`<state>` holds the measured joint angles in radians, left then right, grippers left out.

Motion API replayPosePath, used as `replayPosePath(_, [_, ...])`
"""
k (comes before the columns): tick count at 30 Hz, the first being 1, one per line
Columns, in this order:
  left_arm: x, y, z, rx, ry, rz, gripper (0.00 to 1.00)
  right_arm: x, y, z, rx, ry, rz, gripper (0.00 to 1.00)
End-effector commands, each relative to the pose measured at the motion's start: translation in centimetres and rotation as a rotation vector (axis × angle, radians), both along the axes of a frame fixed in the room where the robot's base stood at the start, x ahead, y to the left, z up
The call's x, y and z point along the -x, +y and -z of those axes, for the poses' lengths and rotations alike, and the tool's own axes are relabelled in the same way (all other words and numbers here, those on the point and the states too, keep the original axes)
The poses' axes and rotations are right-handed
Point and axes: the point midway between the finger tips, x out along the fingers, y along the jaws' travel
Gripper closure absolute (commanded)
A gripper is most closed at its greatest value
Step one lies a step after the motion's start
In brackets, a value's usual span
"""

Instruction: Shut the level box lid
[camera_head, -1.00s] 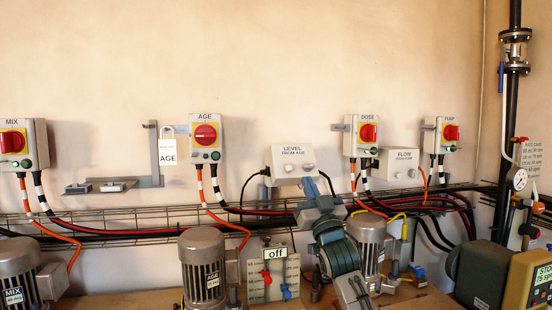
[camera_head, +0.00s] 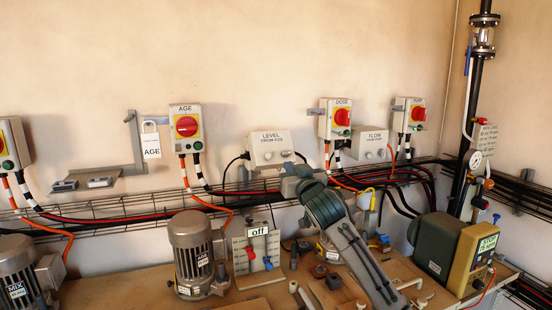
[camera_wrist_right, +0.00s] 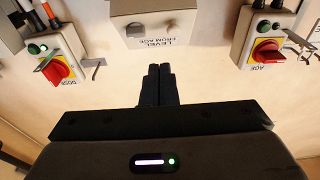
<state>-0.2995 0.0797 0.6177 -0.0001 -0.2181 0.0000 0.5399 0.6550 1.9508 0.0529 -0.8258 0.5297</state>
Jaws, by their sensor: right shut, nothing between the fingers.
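The level box (camera_head: 271,152) is a pale box on the wall, labelled "LEVEL FROM AGE", with two small knobs on its front. Its labelled lid face (camera_wrist_right: 155,36) shows upside down at the top of the right wrist view. I see no open gap at the lid, but cannot tell whether it is fully shut. My right gripper (camera_wrist_right: 160,71) is shut and empty, its fingertips pointing at the box. They appear apart from it, with wall showing between. In the head view the right gripper (camera_head: 291,171) is just below and right of the box. My left gripper is out of view.
The AGE switch (camera_head: 186,128) is left of the box; the DOSE switch (camera_head: 335,118) and flow box (camera_head: 369,145) are right of it. A cable tray (camera_head: 120,217) runs below. Motors, including the AGE motor (camera_head: 190,250), and an "off" panel (camera_head: 257,256) stand on the bench.

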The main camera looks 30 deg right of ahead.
Motion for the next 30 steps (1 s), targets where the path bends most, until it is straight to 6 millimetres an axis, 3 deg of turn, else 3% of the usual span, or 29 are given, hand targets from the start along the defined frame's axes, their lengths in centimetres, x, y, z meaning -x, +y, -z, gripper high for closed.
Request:
replayPosePath(1, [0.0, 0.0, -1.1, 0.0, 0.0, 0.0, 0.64, -1.1, -0.2, -0.8, -0.005, 0.001, 0.0, 1.0])
replayPosePath(9, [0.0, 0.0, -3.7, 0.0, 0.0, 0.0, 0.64, -6.5, -1.5, -1.6, -0.004, 0.0, -0.001, 1.0])
replayPosePath(12, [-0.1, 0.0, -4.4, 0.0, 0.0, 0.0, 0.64, -7.8, -1.9, -0.4, -0.001, 0.004, 0.001, 1.0])
replayPosePath(18, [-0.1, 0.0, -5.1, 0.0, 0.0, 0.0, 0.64, -9.3, -2.2, 0.9, 0.001, 0.0, 0.0, 1.0])
replayPosePath(30, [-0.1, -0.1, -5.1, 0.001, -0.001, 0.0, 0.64, -9.6, -2.3, 1.3, 0.001, -0.001, 0.0, 1.0])
